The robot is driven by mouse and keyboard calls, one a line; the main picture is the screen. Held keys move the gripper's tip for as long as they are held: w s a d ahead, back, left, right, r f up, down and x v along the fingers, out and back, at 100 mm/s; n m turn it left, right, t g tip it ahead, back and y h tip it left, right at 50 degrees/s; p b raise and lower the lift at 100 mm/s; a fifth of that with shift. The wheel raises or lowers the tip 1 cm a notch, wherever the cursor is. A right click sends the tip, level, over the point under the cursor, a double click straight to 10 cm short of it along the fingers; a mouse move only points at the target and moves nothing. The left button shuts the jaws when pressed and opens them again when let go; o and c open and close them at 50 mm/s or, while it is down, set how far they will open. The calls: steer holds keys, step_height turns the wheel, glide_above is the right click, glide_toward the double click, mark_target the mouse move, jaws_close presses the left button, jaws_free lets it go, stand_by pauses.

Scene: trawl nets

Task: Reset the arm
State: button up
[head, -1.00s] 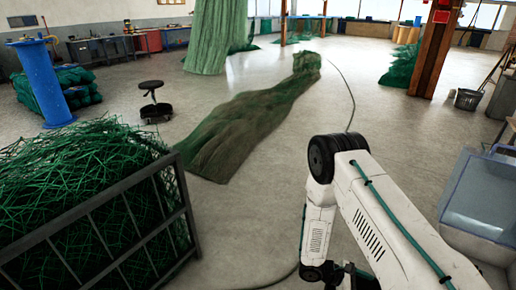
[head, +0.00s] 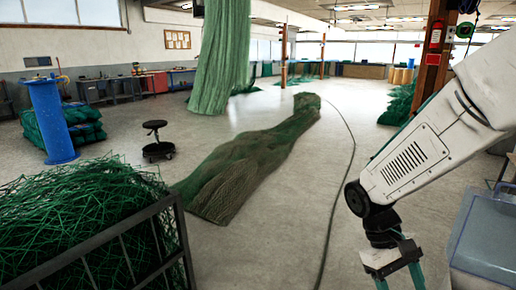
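My white arm (head: 425,150) reaches in from the upper right of the head view and slopes down to the left. Its dark wrist joint hangs above my gripper (head: 400,282) near the bottom edge. Two teal fingers stand apart, with nothing seen between them. The fingertips are cut off by the bottom edge of the picture.
A wire crate of green netting (head: 90,225) stands at the lower left. A long net pile (head: 250,160) lies mid-floor, with a cable (head: 345,150) right of it. A clear bin (head: 485,235) is close right of my gripper. A stool (head: 157,142) and blue post (head: 48,120) stand left.

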steer(key=s+a+r+m+t+y, duration=0.2)
steer(key=s+r+t, duration=0.4)
steer(key=s+r, duration=0.4)
step_height(320, 180, up, 3)
steer(key=shift+s+a+r+m+t+y, duration=0.1)
steer(key=shift+s+a+m+t+y, duration=0.15)
steer(key=shift+m+y, duration=0.45)
steer(key=shift+s+r+t, duration=0.1)
steer(key=shift+r+t, duration=0.25)
steer(key=shift+c, duration=0.2)
